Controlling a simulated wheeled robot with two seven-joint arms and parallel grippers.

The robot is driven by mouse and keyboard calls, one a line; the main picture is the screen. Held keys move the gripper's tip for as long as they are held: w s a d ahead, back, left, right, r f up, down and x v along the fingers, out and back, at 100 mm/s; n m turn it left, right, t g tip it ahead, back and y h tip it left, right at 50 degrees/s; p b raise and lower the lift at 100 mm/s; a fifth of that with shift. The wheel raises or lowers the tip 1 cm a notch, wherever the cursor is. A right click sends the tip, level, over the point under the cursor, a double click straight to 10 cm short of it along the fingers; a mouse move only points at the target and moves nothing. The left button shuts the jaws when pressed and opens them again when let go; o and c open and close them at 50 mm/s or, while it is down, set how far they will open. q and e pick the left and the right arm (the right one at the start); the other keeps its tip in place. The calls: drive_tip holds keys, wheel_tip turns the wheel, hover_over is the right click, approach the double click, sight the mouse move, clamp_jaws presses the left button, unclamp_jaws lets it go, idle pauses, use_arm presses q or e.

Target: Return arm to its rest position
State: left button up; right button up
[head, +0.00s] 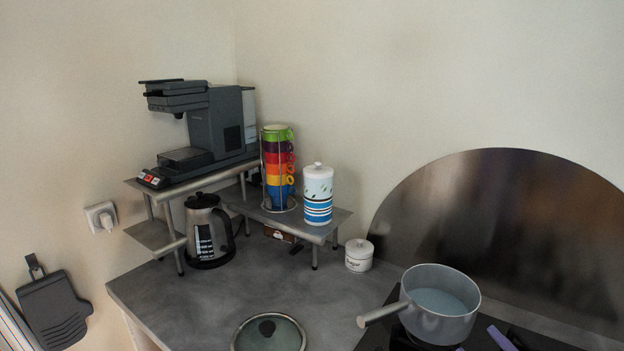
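The purple-padded tips of my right gripper (481,343) show at the bottom edge, at the lower right. They stand apart with nothing visible between them. The rest of that gripper and its arm are below the picture. The tips are close in front of a grey saucepan (440,318); I cannot tell whether they touch it. My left gripper and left arm are not in view.
The saucepan stands on a dark hob (382,335), handle to the left. A glass lid (268,335), kettle (207,232) and white jar (359,255) are on the counter (180,303). Raised shelves hold a coffee machine (213,125), stacked cups (279,165) and a canister (318,194).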

drive_tip(key=s+f+m+g+h, duration=0.7)
drive_tip(key=f+m+h, duration=0.2)
drive_tip(key=m+h, duration=0.15)
drive_tip(key=s+a+f+n+g+y, duration=0.2)
drive_tip(key=s+a+f+g+y, duration=0.15)
drive_tip(key=s+a, duration=0.2)
drive_tip(key=s+a+f+n+g+y, duration=0.25)
drive_tip(key=s+a+g+y, duration=0.2)
drive_tip(key=a, duration=0.25)
wheel_tip(320, 180, down, 22)
drive_tip(key=s+g+b, duration=0.2)
drive_tip(key=b, duration=0.3)
use_arm(q)
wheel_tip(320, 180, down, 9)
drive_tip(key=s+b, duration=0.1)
drive_tip(key=b, duration=0.3)
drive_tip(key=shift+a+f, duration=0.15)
use_arm(e)
drive_tip(key=s+d+f, duration=0.1)
drive_tip(key=s+f, duration=0.6)
drive_tip(key=f, duration=0.1)
drive_tip(key=s+d+f+g, duration=0.1)
drive_tip(key=s+d+f, duration=0.1)
drive_tip(key=s+f, duration=0.5)
drive_tip(key=shift+d+f+h, duration=0.25)
drive_tip(key=shift+f+h, duration=0.2)
drive_tip(key=shift+f, duration=0.45)
